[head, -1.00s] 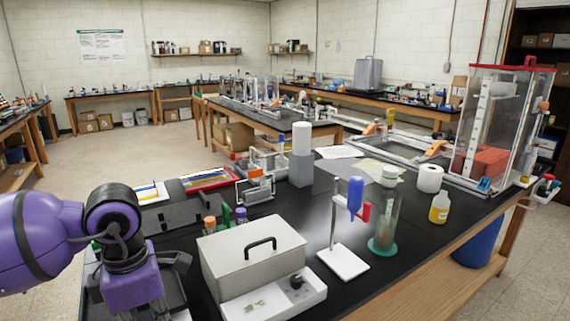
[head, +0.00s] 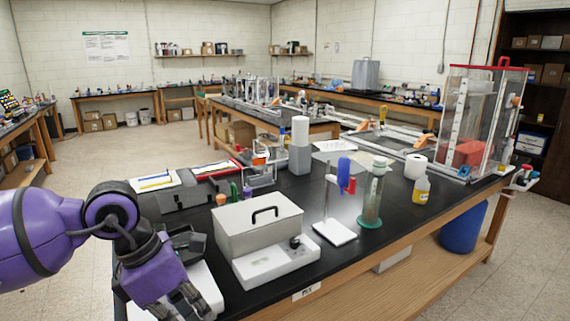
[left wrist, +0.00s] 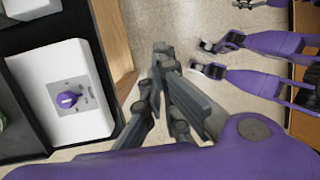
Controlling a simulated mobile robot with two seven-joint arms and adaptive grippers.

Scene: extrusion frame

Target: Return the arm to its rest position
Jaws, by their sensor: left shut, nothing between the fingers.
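My left arm comes in from the left in the head view, with its purple wrist bent downward. My left gripper (head: 188,300) is low at the bottom edge, beside the near left corner of the black bench (head: 275,270). In the left wrist view the gripper (left wrist: 161,60) is shut and empty, with its grey fingers together over the pale floor, right of the bench edge. My right gripper is not recognisable in either view.
A white device with a purple knob (left wrist: 68,98) lies on the bench left of the fingers. A grey lidded box (head: 258,226), a white stand (head: 334,232) and a glass cylinder (head: 372,200) stand farther right. Open floor (head: 60,280) lies left of the bench.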

